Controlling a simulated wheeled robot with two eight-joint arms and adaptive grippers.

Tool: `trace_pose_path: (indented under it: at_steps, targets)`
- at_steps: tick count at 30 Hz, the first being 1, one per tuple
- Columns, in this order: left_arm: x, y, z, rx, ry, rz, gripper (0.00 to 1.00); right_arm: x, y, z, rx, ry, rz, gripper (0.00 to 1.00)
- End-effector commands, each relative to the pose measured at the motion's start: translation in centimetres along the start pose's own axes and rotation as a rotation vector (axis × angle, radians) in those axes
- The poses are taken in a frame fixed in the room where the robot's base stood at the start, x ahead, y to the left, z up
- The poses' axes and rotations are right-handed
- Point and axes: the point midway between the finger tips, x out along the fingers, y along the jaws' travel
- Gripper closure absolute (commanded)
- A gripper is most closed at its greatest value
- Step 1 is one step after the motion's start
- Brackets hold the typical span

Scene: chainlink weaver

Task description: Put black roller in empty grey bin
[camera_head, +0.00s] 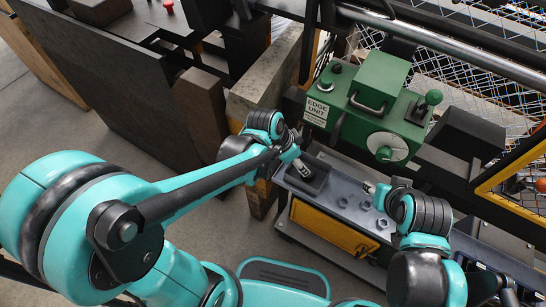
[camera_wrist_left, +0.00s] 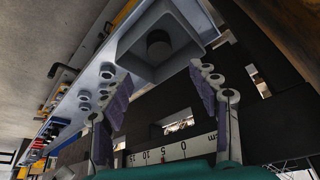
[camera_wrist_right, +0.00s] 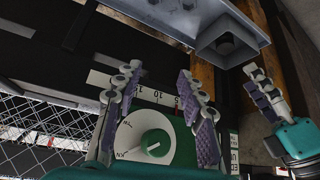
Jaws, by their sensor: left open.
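A square grey bin (camera_wrist_left: 127,45) sits at the end of the grey tray; it also shows in the right wrist view (camera_wrist_right: 203,48) and the head view (camera_head: 318,184). A dark round piece, which looks like the black roller (camera_wrist_left: 159,44), is inside the bin; it also shows in the right wrist view (camera_wrist_right: 225,45). My left gripper (camera_wrist_left: 160,85) is open and empty, close to the bin, with its fingers apart from the roller. My right gripper (camera_wrist_right: 160,82) is open and empty, above the tray to the right of the bin in the head view (camera_head: 369,187).
The green edge unit (camera_head: 372,110) with its dial and handle stands behind the tray. Loose nuts (camera_head: 365,206) lie on the tray (camera_head: 340,194) to the right of the bin. A yellow drawer (camera_head: 330,230) is below. Wire mesh (camera_head: 470,80) is at the back right.

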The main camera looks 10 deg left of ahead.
Motion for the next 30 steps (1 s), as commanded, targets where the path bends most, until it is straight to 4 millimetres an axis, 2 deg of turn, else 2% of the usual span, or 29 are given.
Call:
trace_pose_path:
  at_steps: [2, 5, 12, 16, 21, 30]
  targets:
    - [-0.7, -0.2, 0.3, -0.026, 0.001, -0.015, 0.39, 0.0, 0.0, 0.0, 0.0, 0.0, 0.0, 0.6]
    - [-2.8, -0.7, 1.3, -0.109, 0.009, -0.064, 0.39, 0.0, 0.0, 0.0, 0.0, 0.0, 0.0, 0.6]
    - [-9.9, -2.0, 6.3, -0.451, 0.072, -0.261, 0.39, 0.0, 0.0, 0.0, 0.0, 0.0, 0.0, 0.6]
    - [-12.6, -2.2, 9.0, -0.606, 0.123, -0.35, 0.39, 0.0, 0.0, 0.0, 0.0, 0.0, 0.0, 0.6]
    - [-14.2, -2.2, 11.0, -0.725, 0.172, -0.416, 0.39, 0.0, 0.0, 0.0, 0.0, 0.0, 0.0, 0.6]
    - [-14.7, -2.3, 11.5, -0.757, 0.187, -0.433, 0.39, 0.0, 0.0, 0.0, 0.0, 0.0, 0.0, 0.6]
